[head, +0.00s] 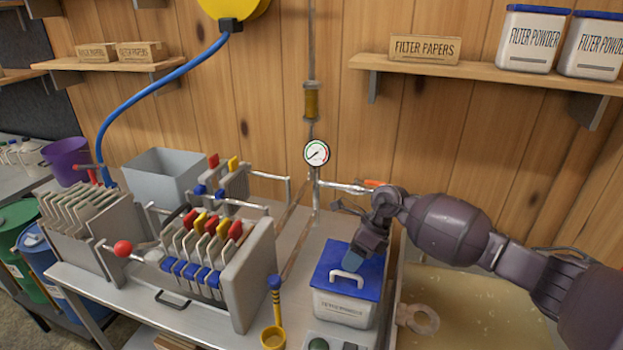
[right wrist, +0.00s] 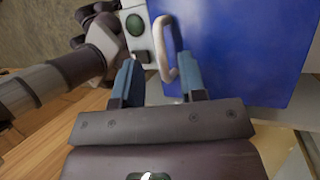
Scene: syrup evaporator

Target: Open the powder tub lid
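The powder tub (head: 342,308) is a white box with a dark label, standing on the bench in the head view. Its blue lid (head: 330,262) lies flat and closed on top, with a white loop handle (head: 347,279). The lid (right wrist: 240,50) and handle (right wrist: 163,48) also show in the right wrist view. My right gripper (head: 354,264) is just above the lid, close to the handle. In the right wrist view its two blue fingertips (right wrist: 158,75) are apart with nothing between them, and the handle is just ahead of them.
A filter press (head: 220,255) with coloured tabs stands left of the tub, with a yellow scoop (head: 274,310) between them. A pan of pale liquid (head: 460,310) is at right. A pressure gauge (head: 316,153) and pipe stand behind. A shelf (head: 480,72) holds more tubs.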

